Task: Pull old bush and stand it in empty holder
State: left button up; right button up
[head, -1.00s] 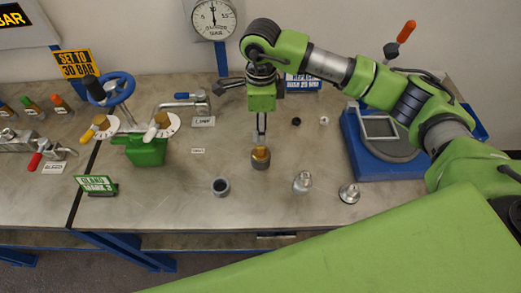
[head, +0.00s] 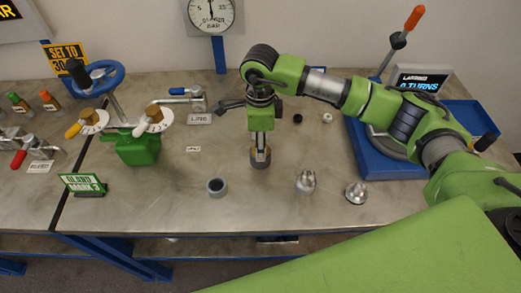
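A dark grey cup-shaped holder (head: 217,187) stands upright and empty on the front middle of the bench. A second grey holder (head: 260,164) stands to its right and behind, with a brass-coloured bush (head: 260,155) in its top. My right gripper (head: 260,152) points straight down over this bush. Its narrow fingers reach down at the bush and partly cover it. Whether they press on it cannot be told. My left gripper is out of view.
Two silver fittings (head: 306,181) (head: 356,192) stand to the right. A green valve body (head: 138,147) with a blue handwheel (head: 95,76) stands left. A blue tray (head: 383,163) is at the right, partly behind my arm. The bench around the empty holder is clear.

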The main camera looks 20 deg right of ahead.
jog(key=shift+c, duration=0.4)
jog(key=c, duration=1)
jog(key=shift+r+p, duration=0.55)
jog(key=shift+r, duration=1.15)
jog(key=shift+r+p, duration=0.75)
jog(key=shift+r, duration=1.25)
